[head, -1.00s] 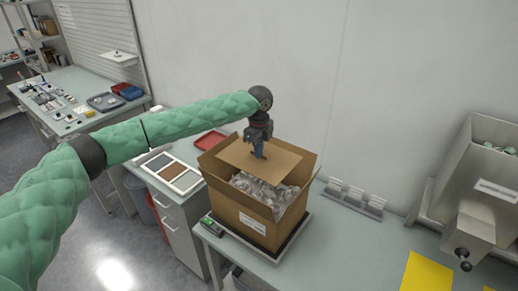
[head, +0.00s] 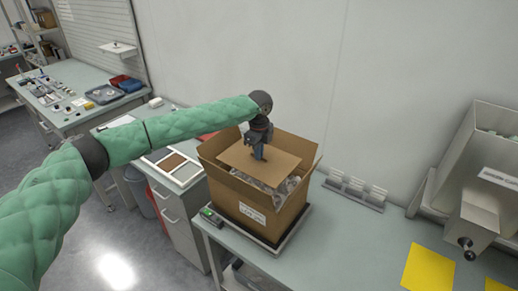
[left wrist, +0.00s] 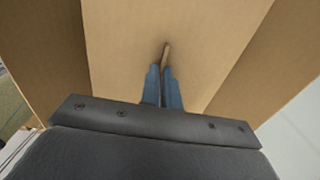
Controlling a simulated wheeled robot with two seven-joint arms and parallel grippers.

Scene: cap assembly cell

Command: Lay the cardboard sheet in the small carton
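The small carton (head: 240,205) stands open on a scale at the edge of the table, its flaps folded outward. Crumpled clear filling (head: 288,186) shows inside it. The cardboard sheet (head: 282,163) lies roughly level in the carton's mouth and covers most of the filling. My left gripper (head: 259,153) is above the sheet, pointing down. In the left wrist view its blue fingers (left wrist: 163,88) are together on a small upright tab of the sheet (left wrist: 120,50). The carton's walls rise on both sides there. My right gripper is not in view.
A scale (head: 285,240) with a small display is under the carton. A grey rack (head: 354,192) stands behind it to the right. A metal hopper (head: 480,170) and a yellow sheet (head: 428,270) are farther right. Trays (head: 172,164) lie on the cabinet to the left.

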